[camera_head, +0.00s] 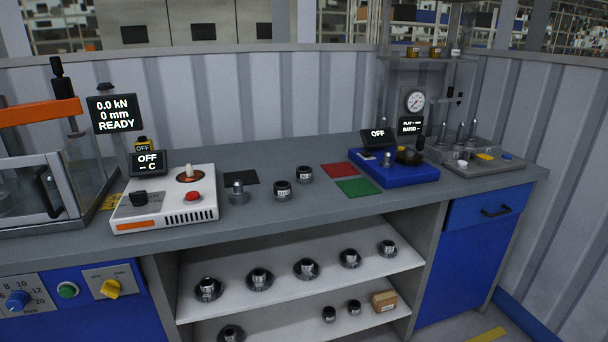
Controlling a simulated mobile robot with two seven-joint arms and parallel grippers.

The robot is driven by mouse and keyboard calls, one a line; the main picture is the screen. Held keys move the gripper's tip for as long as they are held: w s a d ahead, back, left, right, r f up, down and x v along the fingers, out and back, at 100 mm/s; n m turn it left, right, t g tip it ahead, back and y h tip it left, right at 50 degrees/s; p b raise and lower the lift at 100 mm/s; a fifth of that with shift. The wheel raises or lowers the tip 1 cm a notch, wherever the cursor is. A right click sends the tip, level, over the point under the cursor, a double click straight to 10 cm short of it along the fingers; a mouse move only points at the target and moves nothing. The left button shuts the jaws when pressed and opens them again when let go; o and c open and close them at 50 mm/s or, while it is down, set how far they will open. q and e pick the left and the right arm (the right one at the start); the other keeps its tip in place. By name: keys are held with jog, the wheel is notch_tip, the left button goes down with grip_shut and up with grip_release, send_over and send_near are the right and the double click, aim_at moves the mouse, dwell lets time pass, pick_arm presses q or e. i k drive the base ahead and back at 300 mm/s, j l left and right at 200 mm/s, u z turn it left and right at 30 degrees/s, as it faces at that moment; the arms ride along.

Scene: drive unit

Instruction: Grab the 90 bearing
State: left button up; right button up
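Two small dark ring-shaped parts with pale labels, possibly bearings, stand on the grey bench top: a front one (283,191) and a rear one (304,175). Two similar dark parts stand on the lower shelf, a left one (329,315) and a right one (354,307). The labels are too small to read, so I cannot tell which is the 90 bearing. Neither of my grippers is in view.
A grey flanged part (238,195) stands beside a white heater unit (165,201). Several flanged parts, one here (306,269), line the upper shelf (275,297). A brown box (384,301) sits below. A blue device (394,170) stands right of the red (339,170) and green mats (358,187).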

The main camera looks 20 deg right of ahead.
aim_at(303, 174)
jog(key=i+l, duration=0.2)
jog(key=l, duration=0.15)
jog(key=i+l, duration=0.2)
jog(key=l, duration=0.15)
jog(key=i+l, duration=0.2)
jog(key=l, duration=0.15)
jog(key=i+l, duration=0.2)
jog(key=l, duration=0.15)
